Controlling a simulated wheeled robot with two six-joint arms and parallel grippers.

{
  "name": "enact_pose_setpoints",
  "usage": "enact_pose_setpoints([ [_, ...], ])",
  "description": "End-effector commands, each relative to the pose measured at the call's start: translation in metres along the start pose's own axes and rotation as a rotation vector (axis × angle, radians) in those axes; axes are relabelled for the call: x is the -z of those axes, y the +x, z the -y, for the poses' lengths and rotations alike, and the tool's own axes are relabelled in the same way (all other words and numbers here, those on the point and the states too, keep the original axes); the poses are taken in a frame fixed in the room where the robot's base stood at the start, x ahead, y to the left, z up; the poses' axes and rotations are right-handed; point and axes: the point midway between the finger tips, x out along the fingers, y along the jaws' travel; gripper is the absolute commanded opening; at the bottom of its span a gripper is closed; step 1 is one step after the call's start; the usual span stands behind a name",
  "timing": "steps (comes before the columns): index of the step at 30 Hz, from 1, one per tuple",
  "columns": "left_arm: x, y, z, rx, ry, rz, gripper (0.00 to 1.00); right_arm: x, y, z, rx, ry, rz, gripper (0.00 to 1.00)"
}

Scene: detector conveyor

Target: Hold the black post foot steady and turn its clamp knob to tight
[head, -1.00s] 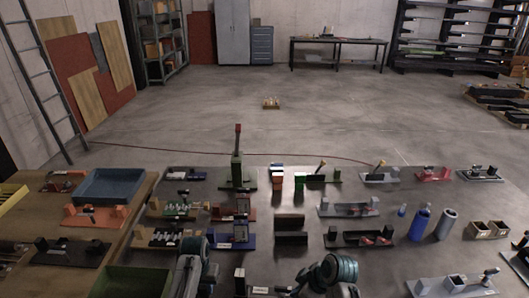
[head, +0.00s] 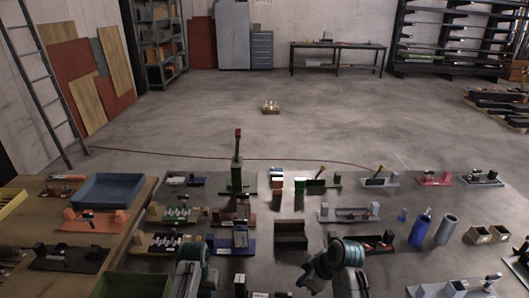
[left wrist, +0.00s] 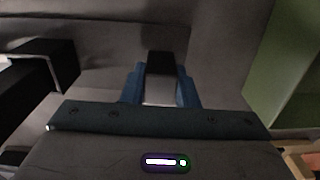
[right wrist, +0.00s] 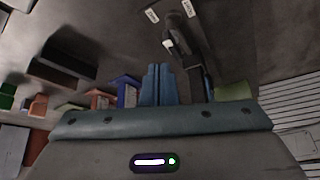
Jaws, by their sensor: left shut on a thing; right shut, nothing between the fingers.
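The black post foot (head: 240,284) stands at the bottom edge of the head view, between my two arms; it is small and partly cut off there. In the left wrist view my left gripper (left wrist: 160,80) is shut on a black upright block (left wrist: 160,64), which looks like part of the foot. In the right wrist view my right gripper (right wrist: 158,85) is shut and empty, apart from a dark post-like part (right wrist: 193,50) with a pale tip. I cannot tell the knob's setting.
A dark open tray (head: 291,243) and a blue fixture (head: 222,246) stand beyond the foot. A green bin (head: 130,285) is left of my left arm. Several fixtures, a blue bottle (head: 420,228) and a grey cylinder (head: 446,229) crowd the table.

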Motion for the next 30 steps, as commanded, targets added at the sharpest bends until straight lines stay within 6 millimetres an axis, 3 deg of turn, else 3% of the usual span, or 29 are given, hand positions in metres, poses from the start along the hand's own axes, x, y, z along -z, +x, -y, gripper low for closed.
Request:
enact_pose_setpoints([
  [15, 0.000, 0.000, 0.000, 0.000, 0.000, 0.000, 0.00, -0.028, 0.051, 0.001, 0.002, 0.001, 0.002, 0.00],
  [30, 0.000, 0.000, 0.000, 0.001, 0.000, 0.000, 0.00, -0.031, 0.056, 0.001, 0.001, 0.000, 0.001, 0.00],
])
